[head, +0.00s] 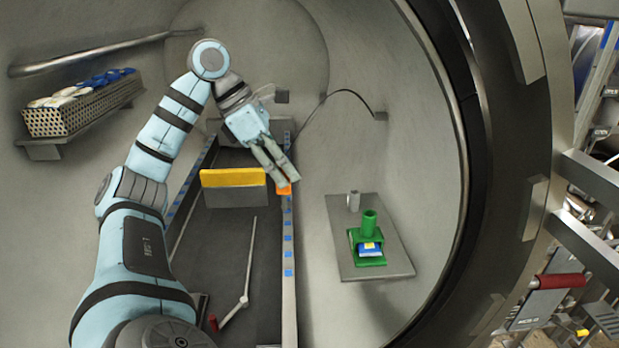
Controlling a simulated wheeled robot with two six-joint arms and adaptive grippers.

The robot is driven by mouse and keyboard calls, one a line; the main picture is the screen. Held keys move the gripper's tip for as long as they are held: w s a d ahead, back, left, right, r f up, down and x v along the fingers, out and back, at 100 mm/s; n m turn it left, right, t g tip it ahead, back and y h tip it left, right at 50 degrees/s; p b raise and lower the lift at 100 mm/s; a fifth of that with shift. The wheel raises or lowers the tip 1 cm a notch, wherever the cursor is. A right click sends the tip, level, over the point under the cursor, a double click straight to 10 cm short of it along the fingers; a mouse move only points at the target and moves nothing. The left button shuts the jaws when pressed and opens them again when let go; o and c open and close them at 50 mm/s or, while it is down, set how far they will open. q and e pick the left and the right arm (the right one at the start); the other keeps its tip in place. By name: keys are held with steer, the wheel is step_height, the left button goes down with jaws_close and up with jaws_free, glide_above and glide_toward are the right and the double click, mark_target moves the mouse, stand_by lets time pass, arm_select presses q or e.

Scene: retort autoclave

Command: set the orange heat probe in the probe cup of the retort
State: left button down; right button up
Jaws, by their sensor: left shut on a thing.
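My left gripper (284,179) reaches into the retort from the left and points down, shut on the orange heat probe (284,190). Only a small orange part shows below the fingertips; the rest is hidden by the fingers. The probe appears in front of the right rail of the central track, to the left of the side shelf. I cannot tell for certain which is the probe cup. My right gripper is out of view.
The grey side shelf (393,262) is partly bare. A blue-and-white packet (369,249) sits in the green holder's base. A yellow-topped block (233,178) and a thin rod (245,280) lie on the track. The retort's dark rim (510,150) bounds the right.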

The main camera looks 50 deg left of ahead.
arm_select(q)
steer(key=shift+s+a+r, duration=0.15)
steer(key=shift+s+a, duration=0.1)
steer(key=shift+s, duration=0.3)
steer(key=shift+s+a+r, duration=0.15)
steer(key=shift+s+a, duration=0.1)
steer(key=shift+s, duration=0.25)
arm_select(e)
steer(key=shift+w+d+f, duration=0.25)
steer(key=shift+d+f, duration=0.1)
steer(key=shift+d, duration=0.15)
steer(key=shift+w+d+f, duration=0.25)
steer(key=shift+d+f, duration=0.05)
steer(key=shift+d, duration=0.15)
arm_select(q)
step_height(320, 180, up, 16)
steer(key=p, duration=1.6)
steer(key=shift+r, duration=0.15)
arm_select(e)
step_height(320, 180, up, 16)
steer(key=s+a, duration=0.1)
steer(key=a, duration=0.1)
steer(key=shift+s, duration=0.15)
